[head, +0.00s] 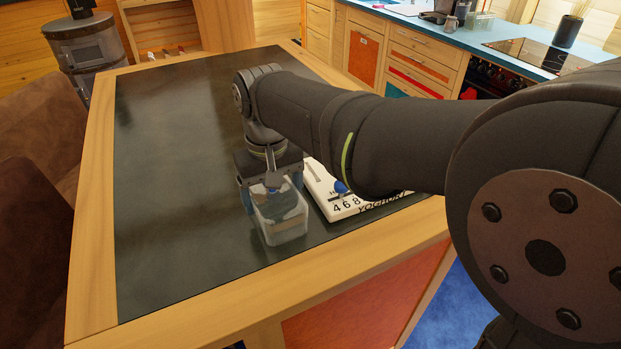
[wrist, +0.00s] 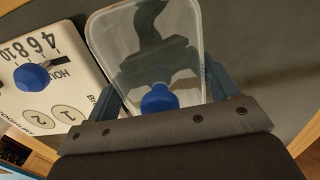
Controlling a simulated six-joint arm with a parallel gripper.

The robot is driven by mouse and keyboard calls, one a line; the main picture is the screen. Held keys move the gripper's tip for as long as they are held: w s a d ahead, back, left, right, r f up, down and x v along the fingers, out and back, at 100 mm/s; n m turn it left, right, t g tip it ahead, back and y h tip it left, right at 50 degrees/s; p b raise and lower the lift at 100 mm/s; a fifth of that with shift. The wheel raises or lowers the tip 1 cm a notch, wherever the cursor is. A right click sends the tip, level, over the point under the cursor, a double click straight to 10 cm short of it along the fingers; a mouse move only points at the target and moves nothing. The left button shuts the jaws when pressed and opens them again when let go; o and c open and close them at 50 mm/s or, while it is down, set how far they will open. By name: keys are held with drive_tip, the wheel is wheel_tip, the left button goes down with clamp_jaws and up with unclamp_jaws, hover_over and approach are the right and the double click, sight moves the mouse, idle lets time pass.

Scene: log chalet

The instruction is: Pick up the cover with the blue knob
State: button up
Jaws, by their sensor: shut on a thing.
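The clear cover (head: 282,226) with the blue knob is a see-through box shape at the near middle of the dark tabletop, left of the white yoghurt maker. In the wrist view the cover (wrist: 150,22) fills the space between my fingers, with its round blue knob (wrist: 159,98) close to my palm. My gripper (head: 271,186) points down and is shut on the cover, one finger on each side; it also shows in the wrist view (wrist: 163,84). I cannot tell whether the cover touches the tabletop.
The white yoghurt maker (head: 322,192) lies right of the cover, with printed numbers and a blue dial (wrist: 32,77). My arm hides part of it. The dark tabletop (head: 175,170) is clear to the left. A wooden rim (head: 92,215) borders it. Kitchen counters stand behind.

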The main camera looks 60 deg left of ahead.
drive_tip(key=shift+r, duration=0.1)
drive_tip(key=shift+r, duration=0.6)
wheel_tip(320, 180, up, 3)
drive_tip(key=w+d+r, duration=0.6)
drive_tip(key=w+r, duration=0.1)
drive_tip(key=w, duration=0.3)
drive_tip(key=w+a+r+n, duration=0.1)
drive_tip(key=w+n, duration=0.8)
drive_tip(key=w+a+r+n, duration=0.1)
drive_tip(key=w+r+n, duration=0.1)
drive_tip(key=w+n, duration=0.65)
drive_tip(key=s+a+f, duration=0.4)
drive_tip(key=a, duration=0.1)
drive_tip(key=s+a+f, duration=0.2)
drive_tip(key=a+f, duration=0.1)
drive_tip(key=shift+s+a, duration=0.25)
drive_tip(key=shift+s, duration=0.15)
drive_tip(key=shift+f, duration=2.05)
